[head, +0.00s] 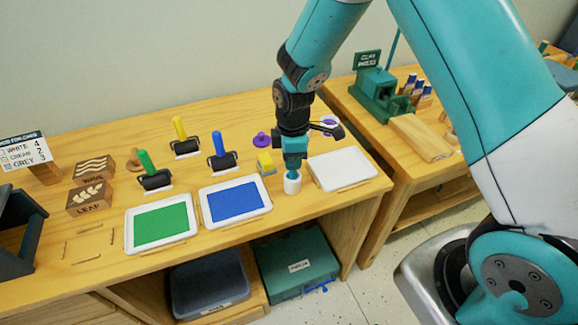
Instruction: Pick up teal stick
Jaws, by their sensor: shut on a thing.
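The teal stick (292,184) stands upright near the front edge of the table, between the blue tray and the white tray. Its white lower part shows below my gripper. Its upper part is mostly covered by the jaws, and I cannot clearly tell its teal from the teal of my gripper. My gripper (293,165) points straight down and is shut on the stick from above. The stick's foot appears to be at the tabletop; I cannot tell whether there is a small gap.
A blue tray (236,218) is close on the left and a white tray (342,188) close on the right. A yellow block (265,162) and a purple knob (262,140) sit behind left. Rollers and a green tray (128,246) lie further left. A second table (415,172) stands right.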

